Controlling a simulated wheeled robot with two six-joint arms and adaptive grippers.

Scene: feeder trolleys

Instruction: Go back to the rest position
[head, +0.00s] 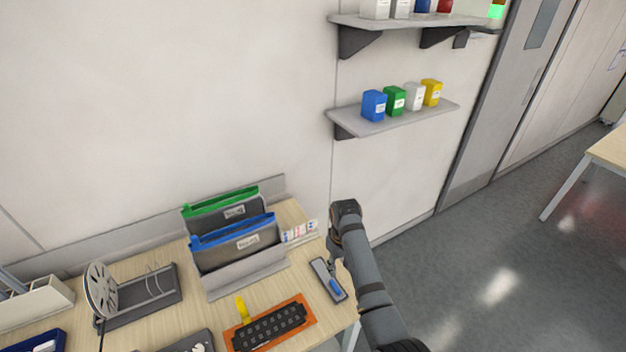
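My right arm comes in from the bottom, right of the middle, and reaches up over the right edge of the table. Its wrist is bent, and my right gripper (334,257) points down close to a small grey tray (318,268) with a blue item (335,287) in it. The gripper is small and partly hidden by my own arm, so I cannot tell whether it is open or shut. My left gripper is not in view.
The wooden table (215,318) holds a file rack (245,275), an orange-framed black tray (270,325), a reel stand (140,300) and other items. Wall shelves (385,122) carry small boxes. Open grey floor (490,260) lies to the right, with another table (607,150) beyond.

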